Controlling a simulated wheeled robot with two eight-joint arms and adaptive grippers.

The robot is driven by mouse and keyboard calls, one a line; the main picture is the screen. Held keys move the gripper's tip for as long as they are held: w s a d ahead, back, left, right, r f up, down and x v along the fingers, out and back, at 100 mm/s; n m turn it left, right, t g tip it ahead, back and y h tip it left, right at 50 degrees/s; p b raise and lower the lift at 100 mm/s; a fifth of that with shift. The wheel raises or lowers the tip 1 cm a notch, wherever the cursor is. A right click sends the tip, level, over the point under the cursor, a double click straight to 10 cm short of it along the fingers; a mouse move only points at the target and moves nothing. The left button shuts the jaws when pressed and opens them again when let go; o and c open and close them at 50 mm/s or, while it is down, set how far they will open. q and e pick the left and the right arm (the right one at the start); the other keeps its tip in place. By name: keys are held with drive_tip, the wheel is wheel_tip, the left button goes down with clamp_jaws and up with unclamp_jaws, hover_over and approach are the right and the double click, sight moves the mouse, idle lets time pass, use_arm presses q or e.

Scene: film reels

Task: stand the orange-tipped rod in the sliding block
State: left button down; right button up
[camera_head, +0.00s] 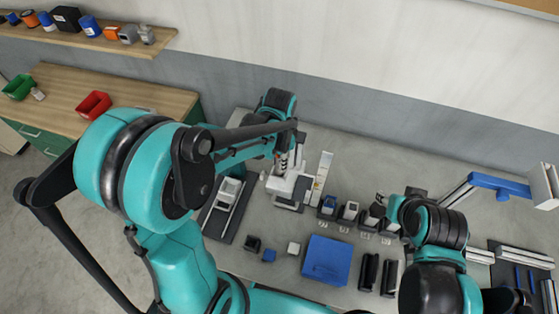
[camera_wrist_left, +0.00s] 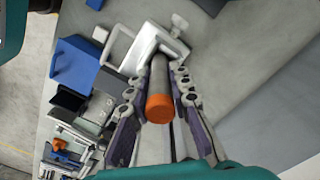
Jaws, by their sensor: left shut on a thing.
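The orange-tipped rod (camera_wrist_left: 160,106) is held between the fingers of my left gripper (camera_wrist_left: 157,80) in the left wrist view. Its grey shaft points away from the camera and its orange end is nearest the camera. In the head view my left gripper (camera_head: 285,164) is over a white fixture (camera_head: 284,186), and the rod is mostly hidden there. A pale block (camera_head: 229,190) sits on a rail with a dark base, left of the gripper; it looks like the sliding block. In the wrist view a pale block-like part (camera_wrist_left: 148,44) is beyond the rod; whether they touch is unclear.
A blue box (camera_head: 326,260) lies at the table's front, with small blocks (camera_head: 293,248) to its left. A row of small fixtures (camera_head: 348,211) stands to the right. A tall pale upright (camera_head: 321,175) is close to the gripper. My right arm covers the table's right side.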

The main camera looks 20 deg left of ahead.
use_arm(q)
drive_tip(key=shift+f+b, duration=0.65)
drive_tip(key=shift+b, duration=0.05)
idle(0.7)
drive_tip(key=c, duration=1.7)
unclamp_jaws()
drive_tip(key=shift+r, duration=0.1)
drive_tip(key=shift+r+p, duration=3.95)
drive_tip(key=shift+r, duration=1.5)
drive_tip(key=shift+f, duration=0.1)
